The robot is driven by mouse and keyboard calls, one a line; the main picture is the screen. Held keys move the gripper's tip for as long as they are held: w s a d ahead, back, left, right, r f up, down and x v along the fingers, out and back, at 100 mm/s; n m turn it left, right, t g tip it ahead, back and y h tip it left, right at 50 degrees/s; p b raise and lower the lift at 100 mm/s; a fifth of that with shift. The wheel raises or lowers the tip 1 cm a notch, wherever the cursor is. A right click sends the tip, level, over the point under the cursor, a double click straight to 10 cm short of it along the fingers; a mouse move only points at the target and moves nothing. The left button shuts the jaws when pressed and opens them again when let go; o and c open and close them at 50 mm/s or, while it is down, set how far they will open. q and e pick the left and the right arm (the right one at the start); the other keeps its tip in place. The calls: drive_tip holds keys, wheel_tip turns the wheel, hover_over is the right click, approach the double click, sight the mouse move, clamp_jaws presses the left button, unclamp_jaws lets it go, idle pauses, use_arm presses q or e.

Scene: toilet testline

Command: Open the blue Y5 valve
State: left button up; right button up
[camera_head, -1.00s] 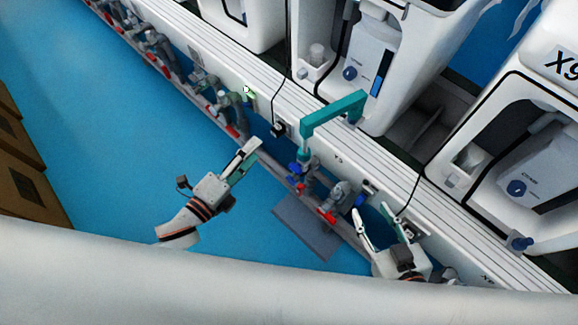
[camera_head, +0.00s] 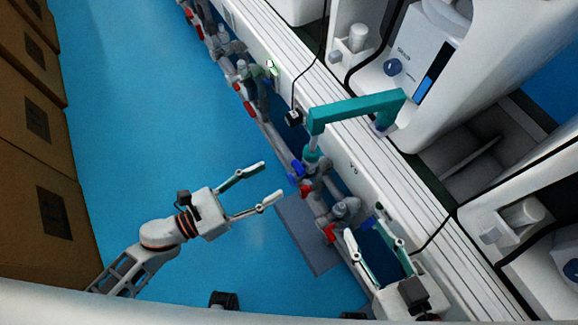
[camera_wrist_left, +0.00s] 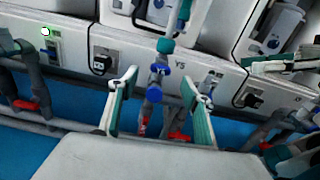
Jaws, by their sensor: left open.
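The blue Y5 valve (camera_head: 297,170) sits on grey pipework beside the white bench wall, below a teal pipe. In the left wrist view, its blue parts (camera_wrist_left: 154,93) show near the middle, left of the Y5 label (camera_wrist_left: 181,65). My left gripper (camera_head: 271,182) is open and empty, its two fingers pointing toward the valve from the left, with a gap between them and it. In the left wrist view, the valve appears between the fingers. My right gripper (camera_head: 364,228) has its fingers spread, below and right of the valve, near the pipework.
A teal pipe (camera_head: 355,109) arches from the valve over the bench. Red handles (camera_head: 327,232) sit low along the pipework. A grey plate (camera_head: 305,235) lies on the blue floor below. Brown boxes (camera_head: 45,130) line the left; the floor between is clear.

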sight(294, 169)
use_arm(q)
drive_tip(key=shift+m, duration=0.4)
drive_tip(key=x, duration=0.7)
drive_tip(key=shift+d+f, duration=0.25)
drive_tip(key=shift+d, duration=0.15)
drive_tip(key=c, duration=1.1)
